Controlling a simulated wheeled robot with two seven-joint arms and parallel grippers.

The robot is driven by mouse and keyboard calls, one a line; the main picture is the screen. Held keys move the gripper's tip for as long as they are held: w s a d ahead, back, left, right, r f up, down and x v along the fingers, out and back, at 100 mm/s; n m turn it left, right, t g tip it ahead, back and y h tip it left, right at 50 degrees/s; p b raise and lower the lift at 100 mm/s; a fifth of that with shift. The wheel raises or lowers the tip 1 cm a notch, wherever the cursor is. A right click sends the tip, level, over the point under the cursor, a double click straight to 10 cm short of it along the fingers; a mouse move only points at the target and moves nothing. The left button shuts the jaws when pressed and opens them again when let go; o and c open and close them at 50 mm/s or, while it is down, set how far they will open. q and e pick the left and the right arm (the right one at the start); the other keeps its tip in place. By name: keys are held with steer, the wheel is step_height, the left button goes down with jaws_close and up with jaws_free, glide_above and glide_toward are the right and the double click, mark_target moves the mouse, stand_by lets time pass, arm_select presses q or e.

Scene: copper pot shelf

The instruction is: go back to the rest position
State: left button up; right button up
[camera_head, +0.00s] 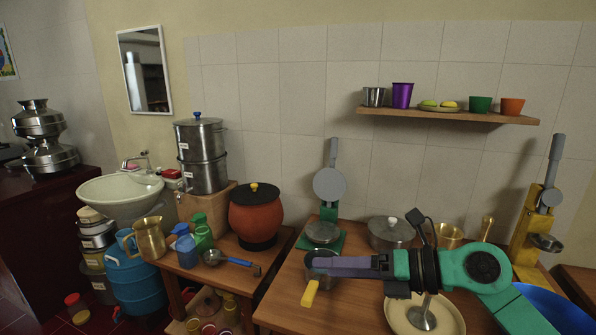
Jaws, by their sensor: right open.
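My right gripper (316,266) reaches in from the right on a green and black arm and points left over the wooden table. Its long grey-purple fingers are open, seen nearly edge-on. They lie across a small steel pan with a yellow handle (310,294) and partly hide it; I cannot tell whether they touch it. My left gripper is not in view.
A lidded steel pot (391,233), a press with a grey lever (330,185) and a cream plate (397,316) with a ladle crowd the table. A yellow press (530,225) and blue bowl (560,312) are right. A wall shelf (450,116) holds cups above.

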step_height(320, 180, up, 7)
steer(key=w+m+t+y, duration=0.2)
steer(key=m+t+y, duration=0.1)
steer(key=m+t, duration=0.65)
steer(key=w+d+f+m+t+h, duration=0.1)
steer(key=w+d+m+t+h, duration=0.2)
steer(key=d+m+t+h, duration=0.5)
steer(key=s+d+f+m+g+h, duration=0.1)
steer(key=d+f+m+g+h, duration=0.35)
steer(key=f+m, duration=0.45)
steer(key=s+d+f+m+g+h, duration=0.2)
steer(key=d+f+m+g+h, duration=0.35)
steer(key=f, duration=0.45)
steer(key=s+a+f+m+g+y, duration=0.2)
steer(key=s+f+m+g, duration=0.3)
steer(key=s+f+g, duration=0.9)
steer(key=s+f+t, duration=0.2)
steer(key=s+f, duration=0.1)
steer(key=f, duration=1)
steer(key=s+f+t, duration=0.1)
steer(key=s+f, duration=0.3)
steer(key=f, duration=0.9)
steer(key=s+d+f+g, duration=0.1)
steer(key=s+d+f, duration=0.2)
steer(key=s+f, duration=1.2)
steer(key=shift+s+f, duration=0.15)
steer(key=shift+s, duration=0.75)
